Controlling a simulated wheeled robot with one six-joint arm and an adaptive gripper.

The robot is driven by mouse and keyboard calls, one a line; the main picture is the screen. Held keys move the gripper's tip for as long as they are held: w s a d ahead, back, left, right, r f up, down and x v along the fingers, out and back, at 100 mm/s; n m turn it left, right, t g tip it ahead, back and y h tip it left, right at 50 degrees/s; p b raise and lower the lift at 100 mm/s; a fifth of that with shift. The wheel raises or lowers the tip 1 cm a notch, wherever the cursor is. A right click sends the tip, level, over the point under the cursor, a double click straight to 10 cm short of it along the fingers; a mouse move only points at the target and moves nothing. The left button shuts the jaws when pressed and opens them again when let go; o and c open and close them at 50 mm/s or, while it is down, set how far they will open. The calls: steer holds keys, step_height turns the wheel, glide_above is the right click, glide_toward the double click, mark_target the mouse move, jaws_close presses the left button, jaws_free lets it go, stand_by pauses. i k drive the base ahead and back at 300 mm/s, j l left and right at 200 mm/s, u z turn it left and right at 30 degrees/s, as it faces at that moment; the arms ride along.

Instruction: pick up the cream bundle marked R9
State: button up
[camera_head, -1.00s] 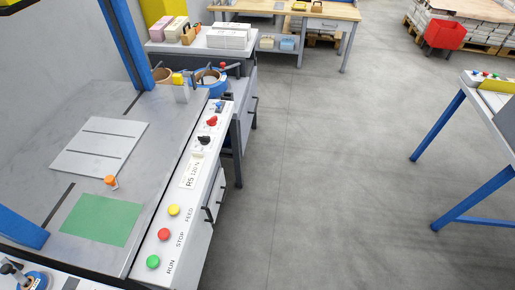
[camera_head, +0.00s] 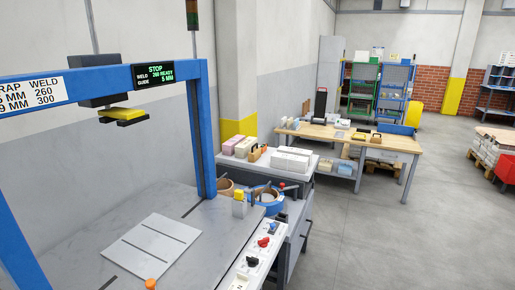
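No marking R9 can be read in this view. A small cream block (camera_head: 246,147) stands beside a pink one (camera_head: 231,144) at the back left of the grey side table; whether it is the bundle named is too small to tell. A white stack (camera_head: 291,160) lies to the right on the same table. My gripper is not in view.
A strapping machine with a blue arch (camera_head: 207,130) and grey top (camera_head: 190,255) fills the near left. A wooden workbench (camera_head: 345,141) with small items stands behind. Pallet stacks (camera_head: 492,152) are far right. Grey floor (camera_head: 400,245) is open at right.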

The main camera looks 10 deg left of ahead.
mark_target(241, 150)
steer(key=i+l+z, duration=0.1)
steer(key=i+z, duration=0.35)
steer(key=i, duration=0.8)
steer(key=i+u, duration=0.15)
steer(key=i, duration=0.6)
steer(key=i+l+u, duration=0.1)
steer(key=i, duration=0.65)
steer(key=l, duration=0.1)
